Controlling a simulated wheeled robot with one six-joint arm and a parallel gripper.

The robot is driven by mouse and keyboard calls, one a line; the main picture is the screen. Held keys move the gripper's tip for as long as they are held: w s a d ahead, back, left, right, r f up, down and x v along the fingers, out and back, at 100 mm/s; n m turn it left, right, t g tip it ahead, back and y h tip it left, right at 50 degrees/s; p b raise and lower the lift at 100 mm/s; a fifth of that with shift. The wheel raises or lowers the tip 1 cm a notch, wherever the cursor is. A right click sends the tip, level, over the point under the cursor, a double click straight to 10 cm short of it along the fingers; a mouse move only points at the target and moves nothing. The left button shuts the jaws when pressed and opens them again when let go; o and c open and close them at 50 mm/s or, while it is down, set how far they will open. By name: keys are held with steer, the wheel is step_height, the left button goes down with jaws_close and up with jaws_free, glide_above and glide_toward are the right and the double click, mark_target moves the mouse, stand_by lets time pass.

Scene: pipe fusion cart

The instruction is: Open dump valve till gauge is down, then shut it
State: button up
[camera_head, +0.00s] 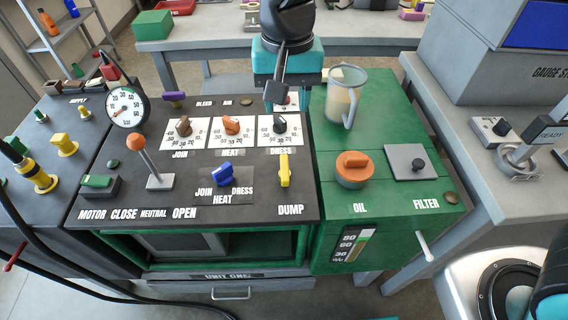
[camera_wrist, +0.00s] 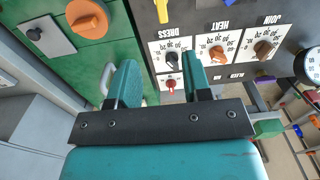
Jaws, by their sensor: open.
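The dump valve's yellow handle (camera_head: 284,170) stands on the dark panel just above the DUMP label. It lies lengthwise front to back, and part of it shows at the top edge of the wrist view (camera_wrist: 191,4). The round white gauge (camera_head: 127,107) is at the panel's back left; it also shows at the right edge of the wrist view (camera_wrist: 309,66). Its exact reading is too small to tell. My gripper (camera_wrist: 161,82) is open and empty, over the panel's back edge beyond the DRESS dial, apart from the yellow handle.
A small red knob (camera_wrist: 171,84) shows between my fingers in the wrist view. A clear jug (camera_head: 343,97) stands on the green oil unit, right of my gripper. An orange-knobbed lever (camera_head: 147,155) and a blue selector (camera_head: 222,174) rise left of the yellow handle.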

mark_target(285, 167)
step_height(285, 167, down, 18)
steer(key=shift+a+r, duration=0.1)
steer(key=shift+r, duration=0.15)
steer(key=shift+c, duration=0.3)
jaws_close()
